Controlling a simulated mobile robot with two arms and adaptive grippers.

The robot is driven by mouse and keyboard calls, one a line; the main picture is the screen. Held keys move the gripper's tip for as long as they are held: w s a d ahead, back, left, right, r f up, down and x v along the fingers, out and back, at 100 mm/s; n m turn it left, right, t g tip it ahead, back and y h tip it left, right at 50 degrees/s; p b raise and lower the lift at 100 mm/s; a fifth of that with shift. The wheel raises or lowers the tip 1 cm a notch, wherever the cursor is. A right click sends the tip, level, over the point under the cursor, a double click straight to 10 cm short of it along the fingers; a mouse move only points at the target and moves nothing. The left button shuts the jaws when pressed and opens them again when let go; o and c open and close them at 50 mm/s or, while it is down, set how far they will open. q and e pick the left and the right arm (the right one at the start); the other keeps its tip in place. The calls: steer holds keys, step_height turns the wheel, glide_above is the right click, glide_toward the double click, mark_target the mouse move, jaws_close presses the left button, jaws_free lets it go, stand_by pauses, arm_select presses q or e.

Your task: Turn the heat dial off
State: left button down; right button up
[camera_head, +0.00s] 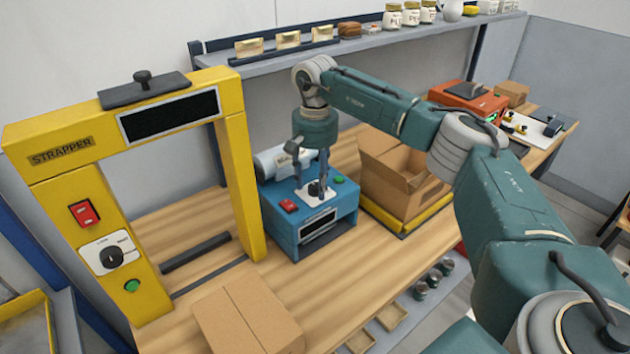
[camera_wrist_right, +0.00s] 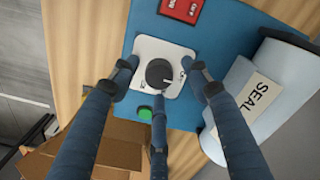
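A black dial (camera_head: 316,188) on a white plate sits on top of the blue sealer (camera_head: 335,228). It also shows in the right wrist view (camera_wrist_right: 160,72), where its white mark points roughly right; the plate's lettering is too small to read. My right gripper (camera_head: 311,172) points down over this dial. In the right wrist view its three fingers (camera_wrist_right: 160,88) are spread around the dial, apart from one another, with nothing between them but the dial below. I cannot tell whether any finger touches it. My left gripper is not in view.
A red switch (camera_head: 289,206) and a green button (camera_head: 338,179) flank the dial. The yellow strapper (camera_head: 240,170) has another dial (camera_head: 110,257). An open carton (camera_head: 395,180) stands right of the sealer, a closed box (camera_head: 248,315) in front, and a shelf (camera_head: 350,44) behind.

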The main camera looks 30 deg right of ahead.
mark_target(315, 185)
step_height(315, 185, up, 12)
stand_by(0.6)
